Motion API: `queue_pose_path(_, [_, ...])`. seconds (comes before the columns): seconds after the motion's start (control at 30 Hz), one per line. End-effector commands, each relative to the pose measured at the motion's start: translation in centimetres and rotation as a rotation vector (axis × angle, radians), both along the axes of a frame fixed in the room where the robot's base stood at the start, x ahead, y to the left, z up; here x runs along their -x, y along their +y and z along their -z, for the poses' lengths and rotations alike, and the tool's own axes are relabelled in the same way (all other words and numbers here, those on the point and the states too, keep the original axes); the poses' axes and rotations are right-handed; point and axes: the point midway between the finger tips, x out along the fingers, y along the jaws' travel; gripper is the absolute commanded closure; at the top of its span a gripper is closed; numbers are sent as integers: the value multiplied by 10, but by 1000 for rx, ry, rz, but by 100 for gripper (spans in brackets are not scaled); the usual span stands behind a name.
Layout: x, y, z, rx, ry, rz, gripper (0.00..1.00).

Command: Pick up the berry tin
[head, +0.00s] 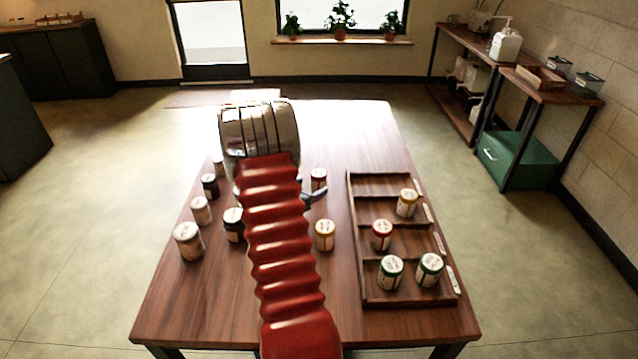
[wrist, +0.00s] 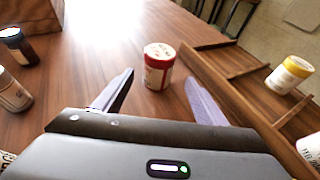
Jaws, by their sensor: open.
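A white tin with a red lid, likely the berry tin (head: 318,180), stands upright on the table left of the wooden tray; its label is too small to read. In the wrist view this red-lidded tin (wrist: 158,68) stands just beyond and between my fingertips. My gripper (wrist: 158,88) is open and empty, one finger on each side of the line to the tin. In the head view my arm hides most of the gripper; one finger shows just below the tin. Another red-lidded tin (head: 381,235) stands in the tray.
The wooden tray (head: 352,245) holds yellow-, red- and green-lidded tins, and its wall is close to my right finger. Several white- and dark-lidded tins stand at left.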

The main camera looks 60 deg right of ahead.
Motion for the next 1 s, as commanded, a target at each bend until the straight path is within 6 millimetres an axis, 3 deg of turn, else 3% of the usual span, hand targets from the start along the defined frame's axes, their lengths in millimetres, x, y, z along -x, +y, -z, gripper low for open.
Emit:
queue_pose_path(0.2, [1,-25,11,0,-1,1,34])
queue_pose_path(0.73, [2,-35,16,0,0,2,34])
queue_pose_path(1.0, [0,-65,31,0,0,4,34])
